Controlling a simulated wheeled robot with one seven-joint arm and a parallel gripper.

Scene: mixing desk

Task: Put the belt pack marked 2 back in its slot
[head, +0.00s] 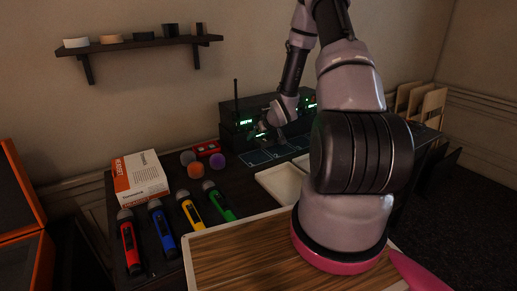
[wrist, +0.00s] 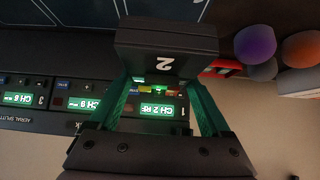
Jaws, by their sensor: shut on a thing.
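My gripper (wrist: 163,78) is shut on the dark belt pack marked 2 (wrist: 166,48), with a green finger at each side. In the head view my gripper is small and dark, in front of the receiver rack, and the pack cannot be made out clearly. Outlined slots (head: 262,158) lie on the desk in front of the rack. Part of the outlined slots (wrist: 85,12) also shows beyond the pack in the wrist view; the pack hides some of them.
The receiver rack (head: 236,132) with green displays stands behind the slots. Coloured foam balls (head: 196,170) and a red box (head: 207,148) are to the left. Several coloured microphones (head: 162,232), a carton (head: 138,178) and a pale tray (head: 280,183) are nearer.

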